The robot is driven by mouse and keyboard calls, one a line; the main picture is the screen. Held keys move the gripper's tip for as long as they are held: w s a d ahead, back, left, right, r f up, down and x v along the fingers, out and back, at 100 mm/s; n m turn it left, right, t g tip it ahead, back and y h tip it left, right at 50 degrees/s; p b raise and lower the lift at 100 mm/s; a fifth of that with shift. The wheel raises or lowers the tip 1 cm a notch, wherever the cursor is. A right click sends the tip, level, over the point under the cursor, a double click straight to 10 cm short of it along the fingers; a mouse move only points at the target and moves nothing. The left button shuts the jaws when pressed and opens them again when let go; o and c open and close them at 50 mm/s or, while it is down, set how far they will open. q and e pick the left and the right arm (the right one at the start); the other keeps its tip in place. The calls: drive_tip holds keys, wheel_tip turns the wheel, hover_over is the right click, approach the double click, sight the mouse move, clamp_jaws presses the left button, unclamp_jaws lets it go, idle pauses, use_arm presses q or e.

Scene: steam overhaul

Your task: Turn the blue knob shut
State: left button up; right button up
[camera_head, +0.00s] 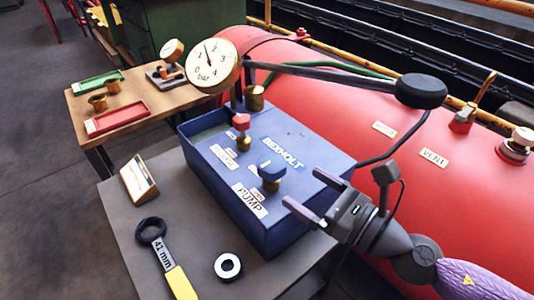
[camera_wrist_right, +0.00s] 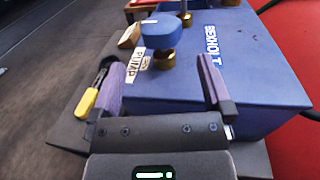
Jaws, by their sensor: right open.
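The blue knob (camera_head: 271,170) stands upright on a brass stem on top of the blue box (camera_head: 304,140), beside the PUMP label. In the right wrist view the blue knob (camera_wrist_right: 161,33) shows ahead, centred between the fingers and beyond them. My right gripper (camera_head: 304,188) is open and empty at the box's right front side, a short way from the knob. In the wrist view its two fingers (camera_wrist_right: 163,68) are spread wide and do not touch the knob. My left gripper is not in view.
A red knob (camera_head: 241,122) and a pressure gauge (camera_head: 211,60) stand behind the blue knob. A black-ended lever (camera_head: 420,91) reaches over the box's right side. A 41 mm wrench (camera_head: 165,255) and a ring (camera_head: 228,267) lie on the table. A red tank (camera_head: 450,190) stands right.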

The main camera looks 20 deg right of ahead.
sight(283, 173)
drive_tip(key=p+x, duration=0.1)
drive_tip(key=x, duration=0.6)
drive_tip(key=shift+w, duration=0.15)
drive_tip(key=shift+w+a+p, duration=0.25)
drive_tip(key=shift+w+p, duration=0.05)
drive_tip(key=shift+w, duration=0.1)
drive_tip(key=c, duration=1.2)
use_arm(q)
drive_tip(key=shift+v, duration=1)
use_arm(e)
drive_tip(key=shift+o, duration=0.2)
